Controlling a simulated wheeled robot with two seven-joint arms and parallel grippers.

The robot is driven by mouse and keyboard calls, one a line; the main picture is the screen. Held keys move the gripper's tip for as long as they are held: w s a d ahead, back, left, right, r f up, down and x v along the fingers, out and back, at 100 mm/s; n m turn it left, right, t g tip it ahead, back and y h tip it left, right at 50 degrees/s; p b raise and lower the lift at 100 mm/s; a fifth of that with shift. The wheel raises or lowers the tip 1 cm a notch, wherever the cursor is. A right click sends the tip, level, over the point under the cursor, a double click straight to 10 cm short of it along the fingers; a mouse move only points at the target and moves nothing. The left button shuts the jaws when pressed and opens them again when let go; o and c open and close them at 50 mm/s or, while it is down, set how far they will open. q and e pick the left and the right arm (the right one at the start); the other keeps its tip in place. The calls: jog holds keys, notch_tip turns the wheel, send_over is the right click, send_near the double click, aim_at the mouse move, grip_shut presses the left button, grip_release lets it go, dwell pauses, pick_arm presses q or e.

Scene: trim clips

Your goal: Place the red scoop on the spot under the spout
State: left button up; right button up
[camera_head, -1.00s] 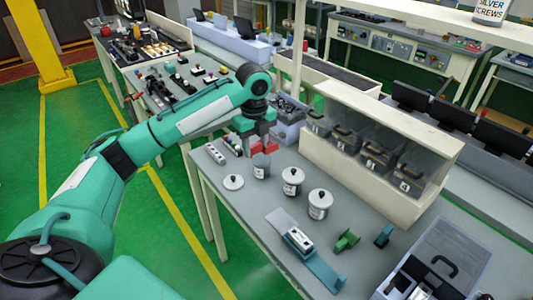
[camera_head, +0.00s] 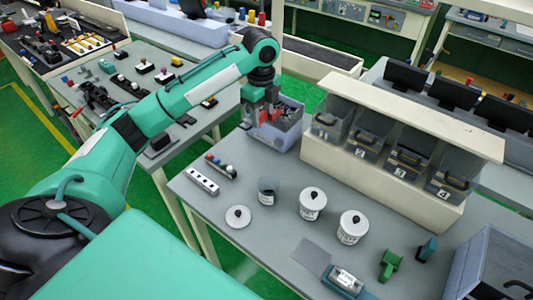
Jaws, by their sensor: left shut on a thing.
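My left gripper (camera_head: 264,116) is shut on the red scoop (camera_head: 275,114), of which only a small red part shows between and beside the fingers. The gripper is above the back left of the grey table (camera_head: 270,180), in front of a grey bin (camera_head: 288,140) in the picture. Whether the scoop touches the bin or its contents cannot be told. I cannot make out a spout or a marked spot under one. My right gripper is not in view.
A cream rack (camera_head: 385,175) of numbered clear bins stands along the back. A green part (camera_head: 389,265) lies front right.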

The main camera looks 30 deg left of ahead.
pick_arm(q)
jog(key=shift+w, duration=0.15)
jog(key=shift+f, duration=0.35)
jog(key=p, duration=0.3)
send_over(263, 168)
notch_tip(263, 168, down, 14)
jog(key=shift+r, duration=0.15)
jog(key=shift+f, duration=0.95)
notch_tip(263, 168, down, 3)
jog(key=shift+f+p, duration=0.15)
jog(key=shift+p, duration=0.5)
jog(key=shift+f, duration=0.15)
jog(key=o, duration=1)
